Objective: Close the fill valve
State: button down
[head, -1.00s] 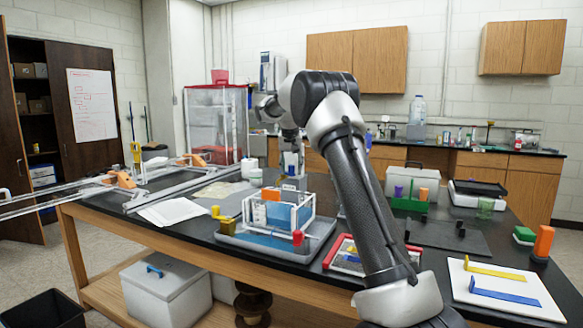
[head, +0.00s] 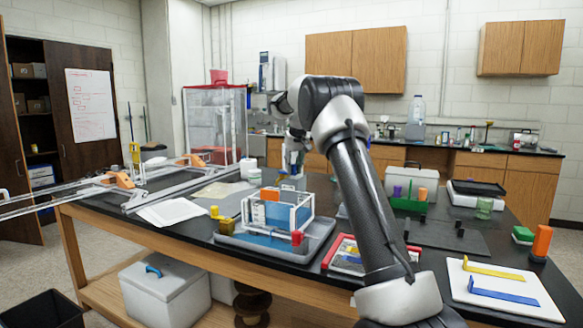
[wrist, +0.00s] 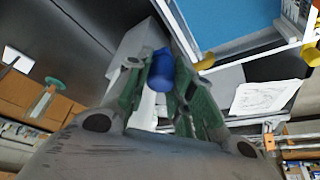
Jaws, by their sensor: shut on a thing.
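A blue knob (wrist: 161,68) shows in the wrist view between the two green-grey fingers of my gripper (wrist: 162,84). The fingers are closed on its sides, and a pale grey block stands beyond it. I cannot tell from its shape how far the valve is turned. In the head view my gripper (head: 293,160) points down behind the clear-walled frame rig (head: 290,215), and the knob is hidden there by my gripper. The rig has a blue floor, which also shows at the top right of the wrist view.
The rig stands in a grey tray (head: 230,241) on the black bench. Papers (head: 172,213) lie left. A red-edged tray (head: 328,258) and a white board (head: 510,300) are right.

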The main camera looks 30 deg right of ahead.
jog(key=shift+w+d+n, duration=0.15)
jog(key=shift+d+n, duration=0.05)
jog(key=shift+n, duration=0.3)
jog(key=c, duration=1.2)
grip_release()
jog(key=shift+c, duration=0.2)
jog(key=v, duration=1.2)
jog(key=shift+d, duration=0.15)
